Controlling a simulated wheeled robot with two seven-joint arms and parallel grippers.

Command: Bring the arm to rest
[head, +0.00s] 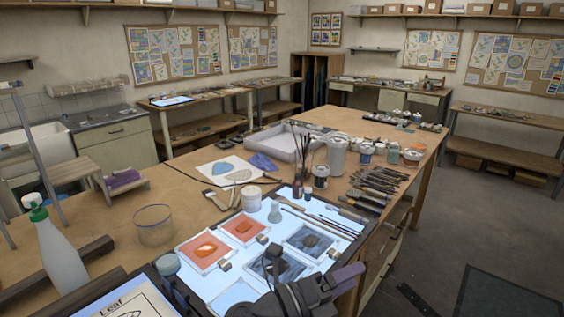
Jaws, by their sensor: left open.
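My left gripper (302,288), dark with a purple-grey part, shows at the bottom centre of the head view. It is open over the front edge of the lit panel (335,215), and I see nothing held in it. It partly covers the lower glass panes. Two orange panes, one (205,250) nearer and one (243,227) behind it, lie on the panel to its left. Grey patterned panes (309,242) lie near the gripper. I cannot tell whether the gripper touches the panel. My right gripper is not in view.
A white spray bottle (57,245) and a clear glass bowl (154,226) stand at left. Behind the panel are a white pot (251,198), a brush holder (306,175) and several laid-out tools (372,185). Open floor (470,225) lies right of the table.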

